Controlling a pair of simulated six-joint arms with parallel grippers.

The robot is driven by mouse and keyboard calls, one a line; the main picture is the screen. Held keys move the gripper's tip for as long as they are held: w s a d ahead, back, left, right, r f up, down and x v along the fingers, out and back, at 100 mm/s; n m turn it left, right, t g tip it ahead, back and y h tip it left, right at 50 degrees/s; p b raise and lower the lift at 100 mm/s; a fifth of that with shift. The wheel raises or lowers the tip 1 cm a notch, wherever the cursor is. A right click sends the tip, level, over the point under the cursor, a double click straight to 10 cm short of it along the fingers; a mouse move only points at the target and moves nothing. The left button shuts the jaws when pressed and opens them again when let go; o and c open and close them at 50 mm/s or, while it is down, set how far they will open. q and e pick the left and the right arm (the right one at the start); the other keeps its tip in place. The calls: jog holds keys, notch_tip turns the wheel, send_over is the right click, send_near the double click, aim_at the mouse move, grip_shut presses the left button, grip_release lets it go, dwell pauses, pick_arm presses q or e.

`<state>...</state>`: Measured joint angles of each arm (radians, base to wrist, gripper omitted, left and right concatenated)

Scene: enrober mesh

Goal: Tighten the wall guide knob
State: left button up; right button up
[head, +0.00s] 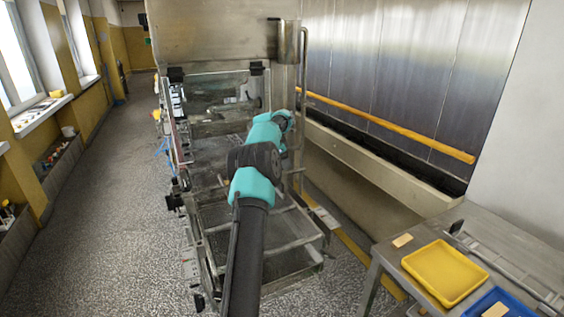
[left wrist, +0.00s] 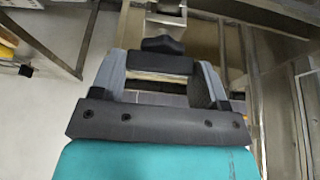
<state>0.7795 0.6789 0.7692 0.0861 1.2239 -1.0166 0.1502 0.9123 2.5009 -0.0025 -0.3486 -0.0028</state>
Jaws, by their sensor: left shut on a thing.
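The dark lobed knob (left wrist: 162,45) shows in the left wrist view just past my fingertips, in front of a pale metal bracket (left wrist: 166,20). My left gripper (left wrist: 160,64) is shut on the knob, with a finger on each side and a dark block across between them. In the head view my left arm reaches away over the metal machine frame, and the gripper (head: 284,121) is small at its far end. The knob is hidden there behind the gripper and arm. My right gripper is in neither view.
The open metal frame (head: 307,238) stands below and around my left arm. A steel wall with an orange rail (head: 390,126) is to the right. A table at lower right bears a yellow tray (head: 408,263) and a blue tray (head: 468,311). The floor at left is clear.

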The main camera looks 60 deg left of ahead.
pick_arm(q)
jog(key=o, duration=0.9)
jog(key=shift+r, duration=0.1)
jog(key=v, duration=1.7)
jog(key=shift+s+r, duration=0.1)
